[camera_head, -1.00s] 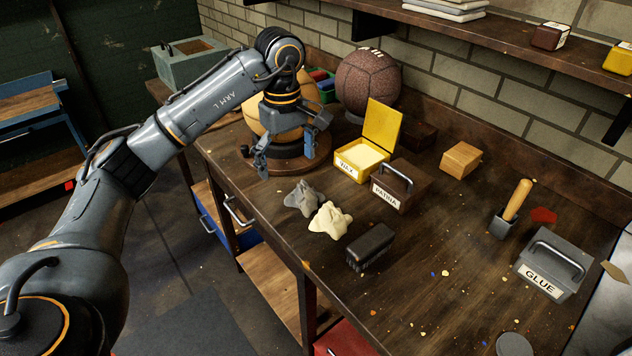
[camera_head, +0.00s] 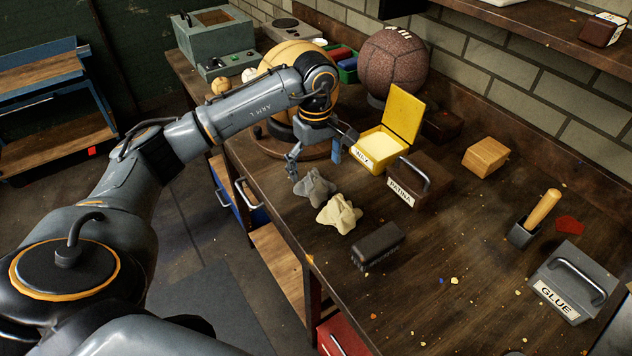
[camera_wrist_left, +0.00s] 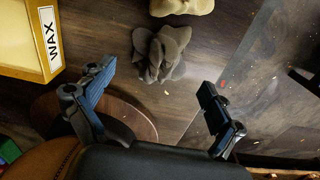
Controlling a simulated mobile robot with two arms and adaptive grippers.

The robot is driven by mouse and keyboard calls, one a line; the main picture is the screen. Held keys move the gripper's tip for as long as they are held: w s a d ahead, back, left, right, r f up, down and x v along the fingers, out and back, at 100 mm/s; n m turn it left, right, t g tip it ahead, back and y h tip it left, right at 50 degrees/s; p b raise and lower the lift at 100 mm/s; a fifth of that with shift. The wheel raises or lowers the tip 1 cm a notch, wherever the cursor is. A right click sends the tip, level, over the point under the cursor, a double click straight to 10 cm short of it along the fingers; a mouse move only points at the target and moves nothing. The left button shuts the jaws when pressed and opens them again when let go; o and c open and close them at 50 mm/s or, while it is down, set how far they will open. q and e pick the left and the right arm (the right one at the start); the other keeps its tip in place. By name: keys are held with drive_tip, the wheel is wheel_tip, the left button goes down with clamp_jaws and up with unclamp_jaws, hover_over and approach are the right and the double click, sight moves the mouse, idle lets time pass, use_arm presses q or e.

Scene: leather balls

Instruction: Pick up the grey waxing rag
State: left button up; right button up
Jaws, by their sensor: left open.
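The grey waxing rag (camera_head: 315,187) lies crumpled on the workbench, beside a cream rag (camera_head: 340,213). My left gripper (camera_head: 315,160) is open and empty, above the bench just behind the grey rag. In the left wrist view the grey rag (camera_wrist_left: 161,53) lies ahead of the open fingers (camera_wrist_left: 156,100), between their lines and apart from them. The cream rag (camera_wrist_left: 182,6) shows at the top edge there. My right gripper is not in view.
A yellow wax box (camera_head: 380,149) with its lid up and a brown patina box (camera_head: 420,180) stand to the right of the rags. A dark brush (camera_head: 378,246) lies nearer. A tan ball on a round wooden base (camera_head: 290,150) stands behind the gripper.

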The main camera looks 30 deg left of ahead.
sight(315, 174)
use_arm(q)
wheel_tip(315, 174, down, 5)
drive_tip(key=shift+r+p, duration=0.1)
drive_tip(key=shift+p, duration=0.55)
drive_tip(key=c, duration=1.3)
